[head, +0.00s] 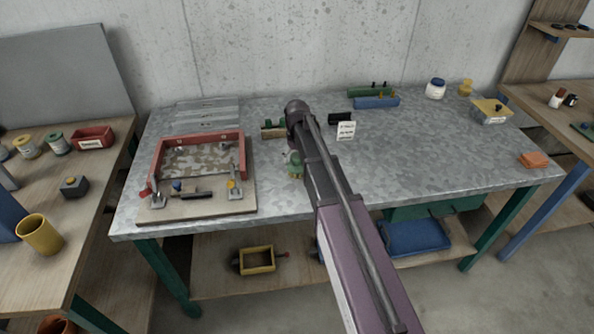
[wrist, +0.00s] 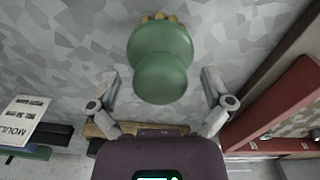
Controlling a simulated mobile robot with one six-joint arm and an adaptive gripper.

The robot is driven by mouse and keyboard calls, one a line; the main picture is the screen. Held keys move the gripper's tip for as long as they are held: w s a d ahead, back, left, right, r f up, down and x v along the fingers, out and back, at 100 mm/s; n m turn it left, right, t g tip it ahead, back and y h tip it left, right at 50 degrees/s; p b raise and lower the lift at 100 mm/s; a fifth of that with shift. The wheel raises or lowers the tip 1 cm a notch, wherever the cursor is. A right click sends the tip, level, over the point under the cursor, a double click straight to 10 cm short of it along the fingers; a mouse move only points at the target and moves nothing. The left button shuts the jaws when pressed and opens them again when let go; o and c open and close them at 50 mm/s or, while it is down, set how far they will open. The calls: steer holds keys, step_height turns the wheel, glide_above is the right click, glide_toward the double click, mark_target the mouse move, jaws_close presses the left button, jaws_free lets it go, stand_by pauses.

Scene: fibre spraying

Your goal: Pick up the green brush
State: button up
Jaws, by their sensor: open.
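The green brush (head: 295,163) stands on the grey metal tabletop, a little left of my arm in the head view, with yellowish bristles at its base. In the wrist view its round green handle (wrist: 160,70) fills the upper middle, and the bristles show at the top edge. My gripper (wrist: 160,84) is open, with one grey finger on each side of the handle. A gap shows between each finger and the handle. I cannot tell how far above or short of the brush the fingertips are. In the head view my arm hides most of the gripper.
A red-edged mould frame (head: 200,136) on a wooden board lies left of the brush. A wooden block (head: 272,132) with green parts stands behind it. A white card (head: 346,130) and a black block (head: 339,118) are to the right. The table's right middle is clear.

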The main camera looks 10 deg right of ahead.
steer(key=shift+f, duration=0.2)
stand_by(0.5)
steer(key=c, duration=1.2)
